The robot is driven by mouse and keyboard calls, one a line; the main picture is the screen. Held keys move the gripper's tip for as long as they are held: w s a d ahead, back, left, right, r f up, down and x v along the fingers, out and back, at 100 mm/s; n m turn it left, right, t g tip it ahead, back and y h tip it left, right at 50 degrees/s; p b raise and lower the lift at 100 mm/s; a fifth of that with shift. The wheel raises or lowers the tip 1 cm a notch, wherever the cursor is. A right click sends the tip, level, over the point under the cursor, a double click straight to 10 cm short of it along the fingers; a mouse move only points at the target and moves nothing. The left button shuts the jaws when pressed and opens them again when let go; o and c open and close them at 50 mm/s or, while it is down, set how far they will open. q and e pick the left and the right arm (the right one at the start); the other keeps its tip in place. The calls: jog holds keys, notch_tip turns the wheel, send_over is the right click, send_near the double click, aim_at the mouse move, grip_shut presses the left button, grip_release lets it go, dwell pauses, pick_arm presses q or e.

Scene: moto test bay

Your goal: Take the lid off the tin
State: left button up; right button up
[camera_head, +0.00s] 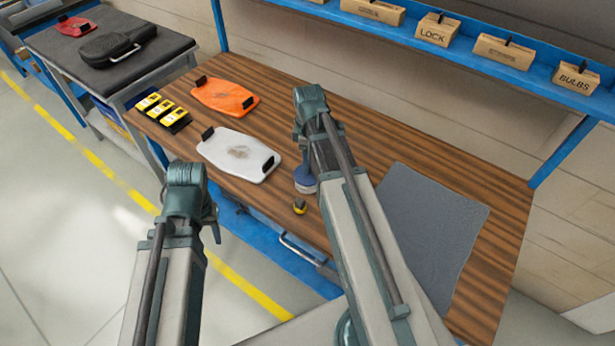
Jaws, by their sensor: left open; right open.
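A small blue round tin (304,174) with a pale lower rim stands near the front edge of the wooden workbench. My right arm covers part of its right side, and I cannot make out its lid clearly. My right gripper (308,112) is over the bench, above and beyond the tin in the picture, apart from it. My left gripper (198,200) is to the left, in front of the bench edge, away from the tin. Both are open with nothing seen in them; their fingertips are mostly hidden.
A small yellow-and-dark object (299,207) lies by the tin. A white panel (225,148), an orange panel (222,95) and yellow-black packs (160,108) lie to the left. A grey mat (440,225) lies right. A blue shelf (480,60) with boxes runs behind.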

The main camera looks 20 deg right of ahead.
aim_at(301, 179)
notch_tip(301, 179, down, 4)
jog(key=shift+w+r+b, duration=0.1)
jog(key=shift+r+b, duration=0.15)
jog(key=shift+b, duration=0.95)
jog(key=shift+r, duration=0.1)
grip_shut()
